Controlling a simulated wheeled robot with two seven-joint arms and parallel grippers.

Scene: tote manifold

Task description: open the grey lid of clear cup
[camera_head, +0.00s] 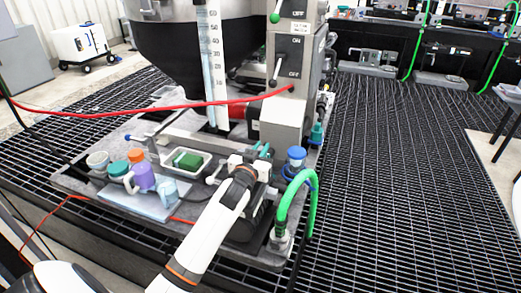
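A small cup with a pale grey top (97,160) stands at the left end of the grey platform; it may be the clear cup, but its lid and wall are too small to tell apart. My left gripper (251,164) is near the middle of the platform, below the switch column. It is well to the right of the cup and apart from it. Its fingers are mostly hidden by the wrist and blend with the fittings behind, so their opening does not show. My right gripper is not in view.
Beside the cup are a teal-lidded container (118,169), a purple jug (144,178) and a light blue cup (168,191). A white tray (206,165) holds a green block. A green hose (290,190) arches at right; a red hose (150,110) crosses above the platform.

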